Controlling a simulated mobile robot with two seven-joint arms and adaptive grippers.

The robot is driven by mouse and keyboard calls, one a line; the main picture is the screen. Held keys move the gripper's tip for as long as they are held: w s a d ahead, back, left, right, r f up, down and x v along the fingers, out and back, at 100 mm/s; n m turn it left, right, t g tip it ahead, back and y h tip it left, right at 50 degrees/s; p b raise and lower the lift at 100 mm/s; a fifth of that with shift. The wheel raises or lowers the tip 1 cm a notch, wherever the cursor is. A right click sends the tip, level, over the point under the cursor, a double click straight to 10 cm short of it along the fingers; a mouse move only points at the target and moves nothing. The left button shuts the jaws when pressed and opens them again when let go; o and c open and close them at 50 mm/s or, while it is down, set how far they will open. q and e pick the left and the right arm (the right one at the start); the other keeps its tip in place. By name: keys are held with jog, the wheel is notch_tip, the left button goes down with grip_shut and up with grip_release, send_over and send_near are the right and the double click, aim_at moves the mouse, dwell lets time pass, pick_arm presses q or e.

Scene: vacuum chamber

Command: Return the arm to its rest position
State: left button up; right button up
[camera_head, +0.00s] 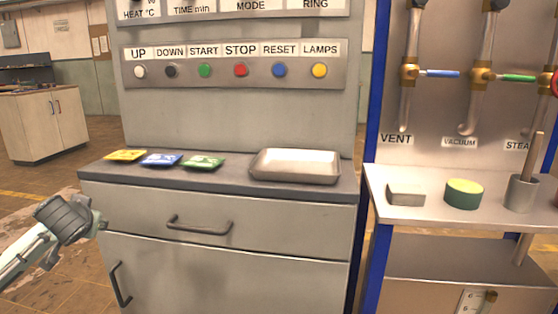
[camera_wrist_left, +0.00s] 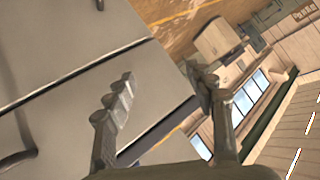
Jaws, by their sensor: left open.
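My left arm (camera_head: 30,250) comes in from the left edge in the head view. My left gripper (camera_head: 92,222) is beside the left end of the grey cabinet (camera_head: 255,258), lower than its counter top. In the left wrist view my left gripper (camera_wrist_left: 160,92) has its two fingers spread apart. It is open and nothing is between the fingers. The cabinet front (camera_wrist_left: 60,100) fills the left part of that view, and I cannot tell how close the fingers are to it. My right arm and gripper are in neither view.
Yellow (camera_head: 126,155), blue (camera_head: 161,160) and green (camera_head: 203,163) packets and a metal tray (camera_head: 295,166) lie on the counter. A side shelf (camera_head: 417,210) holds a block, a green-yellow round pad and a grey cup. Open floor (camera_head: 40,190) lies left of the cabinet.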

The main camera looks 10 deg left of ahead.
pick_arm(q)
jog(key=s+f+m+g, duration=0.2)
jog(key=s+f+m, duration=0.3)
jog(key=s+f, duration=0.65)
jog(key=s+f+m+g, duration=0.2)
jog(key=s+f+m, duration=0.45)
jog(key=f, duration=0.85)
jog(key=s+d+f+n+h, duration=0.2)
jog(key=d+f, duration=0.2)
jog(key=d, duration=0.4)
jog(key=s+d+f+n+g+h, duration=0.1)
jog(key=s+d+f+n+h, duration=0.1)
jog(key=d, duration=0.6)
jog(key=s+d+f+n+g+h, duration=0.1)
jog(key=s+d+f+n+h, duration=0.1)
jog(key=d+f, duration=0.4)
jog(key=shift+s+d+f+n+h, duration=0.4)
jog(key=shift+s+d+n, duration=0.25)
jog(key=shift+s+d, duration=0.45)
jog(key=shift+w+d, duration=0.15)
